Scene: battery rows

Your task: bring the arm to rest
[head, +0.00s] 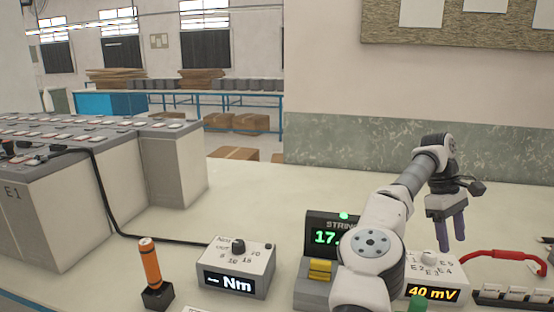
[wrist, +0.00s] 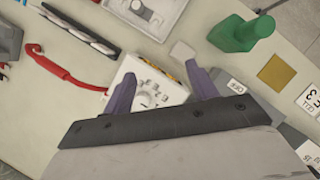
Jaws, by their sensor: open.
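My arm stands at the right of the head view, bent up from the bench and reaching back. My gripper (head: 452,232) hangs down from its end with purple fingers. The fingers are apart, with nothing between them in the head view. In the wrist view my gripper (wrist: 163,90) shows its two fingers spread, above a white selector box with a dial (wrist: 150,95). That box also shows in the head view (head: 430,262), with a yellow "40 mV" display, partly hidden by my arm.
A torque box reading "Nm" (head: 238,270) and an orange-handled tool (head: 150,265) stand left of my arm. Battery blocks (head: 60,200) fill the far left. A red cable (head: 495,256) lies at right. A green object (wrist: 240,33) stands near my gripper.

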